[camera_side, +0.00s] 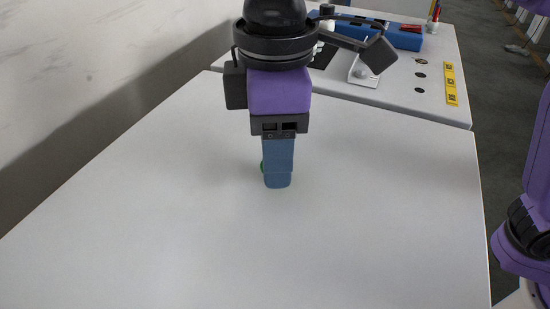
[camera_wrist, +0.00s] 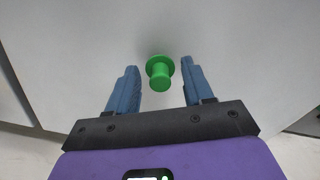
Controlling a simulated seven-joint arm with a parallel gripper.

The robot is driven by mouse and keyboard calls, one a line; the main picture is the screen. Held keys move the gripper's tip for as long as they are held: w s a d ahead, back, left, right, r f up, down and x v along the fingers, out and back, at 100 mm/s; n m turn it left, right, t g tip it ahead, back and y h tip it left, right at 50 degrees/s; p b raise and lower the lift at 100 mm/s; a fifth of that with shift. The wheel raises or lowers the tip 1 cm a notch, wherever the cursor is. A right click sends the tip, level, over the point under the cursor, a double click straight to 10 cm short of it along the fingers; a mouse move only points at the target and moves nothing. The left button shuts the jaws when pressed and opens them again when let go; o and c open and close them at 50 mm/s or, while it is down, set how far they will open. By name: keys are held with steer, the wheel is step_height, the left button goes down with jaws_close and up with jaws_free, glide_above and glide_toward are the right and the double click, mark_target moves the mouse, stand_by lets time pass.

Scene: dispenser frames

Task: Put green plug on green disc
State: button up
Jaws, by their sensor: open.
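In the wrist view a green plug (camera_wrist: 161,82), a short cylinder, stands on a round green disc (camera_wrist: 151,66). I cannot tell whether they are joined or two separate pieces. My gripper (camera_wrist: 160,68) is open, with one blue finger on each side of the green pieces and a gap to both. In the side view my gripper (camera_side: 277,184) points down close to the white table, and its fingers hide nearly all the green; only a small green edge (camera_side: 262,167) shows at their left. The fingers hold nothing.
The white table (camera_side: 130,220) is bare around the gripper. Behind it a second white surface (camera_side: 395,95) carries a blue case (camera_side: 407,39), a metal bracket (camera_side: 364,74) and a yellow marked strip (camera_side: 450,84). A marbled wall stands at the left.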

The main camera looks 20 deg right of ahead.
jaws_close()
steer(key=shift+r, duration=0.15)
